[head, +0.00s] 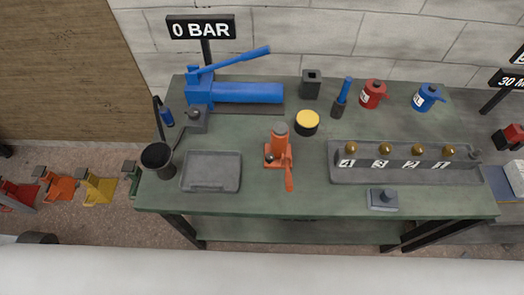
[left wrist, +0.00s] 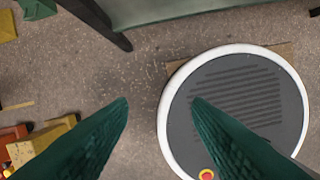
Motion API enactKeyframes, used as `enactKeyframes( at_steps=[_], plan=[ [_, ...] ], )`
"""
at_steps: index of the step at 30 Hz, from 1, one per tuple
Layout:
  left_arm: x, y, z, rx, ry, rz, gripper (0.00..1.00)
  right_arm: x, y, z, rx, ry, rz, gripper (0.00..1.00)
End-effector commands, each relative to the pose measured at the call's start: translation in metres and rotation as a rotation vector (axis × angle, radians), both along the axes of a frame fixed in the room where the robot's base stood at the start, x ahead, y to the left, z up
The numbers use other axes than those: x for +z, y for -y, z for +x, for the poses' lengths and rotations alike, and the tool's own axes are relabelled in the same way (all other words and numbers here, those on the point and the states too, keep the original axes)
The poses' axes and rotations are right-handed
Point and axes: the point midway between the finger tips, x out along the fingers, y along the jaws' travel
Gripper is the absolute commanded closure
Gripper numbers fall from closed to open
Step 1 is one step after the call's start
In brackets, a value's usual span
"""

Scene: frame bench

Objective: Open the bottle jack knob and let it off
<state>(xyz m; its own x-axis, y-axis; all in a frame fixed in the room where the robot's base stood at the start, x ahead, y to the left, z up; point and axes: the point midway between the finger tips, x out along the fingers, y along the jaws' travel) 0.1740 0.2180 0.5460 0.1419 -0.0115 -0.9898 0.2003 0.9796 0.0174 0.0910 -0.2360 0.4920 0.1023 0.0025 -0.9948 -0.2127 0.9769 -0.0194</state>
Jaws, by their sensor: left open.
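The orange bottle jack (head: 279,148) stands upright near the middle of the green bench (head: 300,203). Its orange handle slants down toward the front right, and a small dark knob (head: 269,158) shows low on its left side. My left gripper (left wrist: 160,100) shows only in the left wrist view, with its two green fingers wide apart and nothing between them. It is over the floor, away from the jack. My right gripper is in neither view.
A grey tray (head: 211,188) and black cup (head: 157,157) lie left of the jack. A blue press (head: 235,92) stands behind under a "0 BAR" sign (head: 201,27). A yellow-topped tin (head: 307,121) is close behind right; a rack of numbered brass knobs (head: 400,179) is right.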

Motion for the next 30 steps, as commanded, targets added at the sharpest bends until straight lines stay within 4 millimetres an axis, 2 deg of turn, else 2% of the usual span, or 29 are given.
enactKeyframes(
  at_steps=[3, 8, 11, 15, 21, 26, 29, 30],
  plan=[
    [0.021, 0.003, 0.021, 0.003, 0.017, -0.003, 0.55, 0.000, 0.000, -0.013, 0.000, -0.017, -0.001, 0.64],
    [0.061, 0.008, 0.050, 0.008, 0.041, -0.005, 0.55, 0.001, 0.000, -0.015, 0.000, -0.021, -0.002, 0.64],
    [0.099, 0.011, 0.071, 0.013, 0.061, -0.008, 0.55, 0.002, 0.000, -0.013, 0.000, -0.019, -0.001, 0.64],
    [0.166, 0.014, 0.094, 0.018, 0.090, -0.011, 0.55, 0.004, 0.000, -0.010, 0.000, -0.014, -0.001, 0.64],
    [0.242, 0.017, 0.106, 0.021, 0.120, -0.017, 0.55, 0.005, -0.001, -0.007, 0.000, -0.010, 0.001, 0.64],
    [0.295, 0.024, 0.114, 0.013, 0.155, -0.036, 0.55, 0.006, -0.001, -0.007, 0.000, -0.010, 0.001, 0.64],
    [0.331, 0.035, 0.123, -0.010, 0.192, -0.066, 0.55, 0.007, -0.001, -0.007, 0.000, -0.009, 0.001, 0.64],
    [0.348, 0.045, 0.129, -0.029, 0.215, -0.090, 0.55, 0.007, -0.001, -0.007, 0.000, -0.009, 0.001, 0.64]
  ],
)
